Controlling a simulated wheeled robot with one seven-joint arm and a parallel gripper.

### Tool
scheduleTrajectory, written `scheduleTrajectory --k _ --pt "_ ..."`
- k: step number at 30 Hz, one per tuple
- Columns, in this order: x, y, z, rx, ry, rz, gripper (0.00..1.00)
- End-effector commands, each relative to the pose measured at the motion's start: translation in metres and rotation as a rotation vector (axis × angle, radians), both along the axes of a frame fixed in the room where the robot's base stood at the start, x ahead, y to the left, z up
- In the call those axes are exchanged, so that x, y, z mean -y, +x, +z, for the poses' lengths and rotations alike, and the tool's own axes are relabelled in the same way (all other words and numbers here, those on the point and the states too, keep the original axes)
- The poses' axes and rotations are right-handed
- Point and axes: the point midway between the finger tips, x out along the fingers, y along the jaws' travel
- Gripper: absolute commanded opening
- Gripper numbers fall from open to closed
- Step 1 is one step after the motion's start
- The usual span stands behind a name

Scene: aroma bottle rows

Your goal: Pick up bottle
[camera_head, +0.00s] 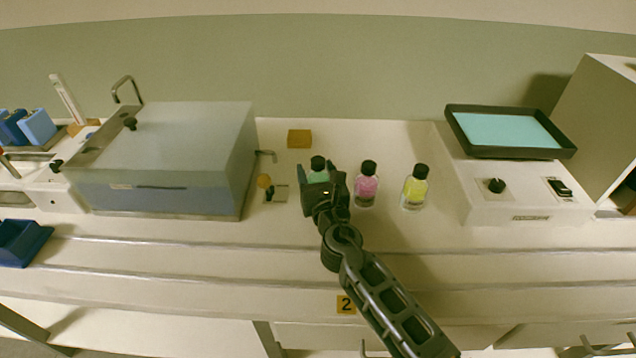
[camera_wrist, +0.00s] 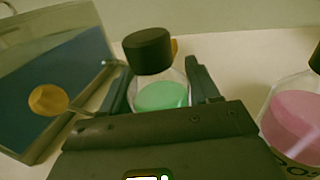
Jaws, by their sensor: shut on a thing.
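A clear bottle with green liquid and a black cap (camera_head: 318,164) stands at the left end of a row on the bench. My gripper (camera_head: 319,178) is around this green bottle, its jaws shut on it. In the wrist view the green bottle (camera_wrist: 161,92) sits between the two fingers of my gripper (camera_wrist: 160,88), with its cap above them. A bottle with pink liquid (camera_head: 367,186) stands just right of it and also shows at the right edge of the wrist view (camera_wrist: 292,118). A bottle with yellow liquid (camera_head: 415,187) stands further right. The green bottle's base is hidden by my gripper.
A large lidded bath (camera_head: 165,170) stands close to the left, with a small orange-knobbed tap (camera_head: 265,182) beside it. An orange block (camera_head: 299,138) lies behind. A device with a teal-topped tray (camera_head: 507,130) stands to the right. The bench front is clear.

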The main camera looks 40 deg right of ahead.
Motion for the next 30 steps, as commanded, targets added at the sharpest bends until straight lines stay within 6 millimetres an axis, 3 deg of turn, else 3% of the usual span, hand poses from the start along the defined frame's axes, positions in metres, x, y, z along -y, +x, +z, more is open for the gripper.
scheduleTrajectory --k 3,11,24,30 --pt "0.0 0.0 0.0 0.0 0.0 0.0 0.22" --pt "0.0 0.0 0.004 0.001 -0.001 0.0 0.22" --pt "0.0 0.0 0.078 0.003 0.001 0.0 0.22" --pt "0.0 0.0 0.102 0.002 0.0 0.0 0.22"
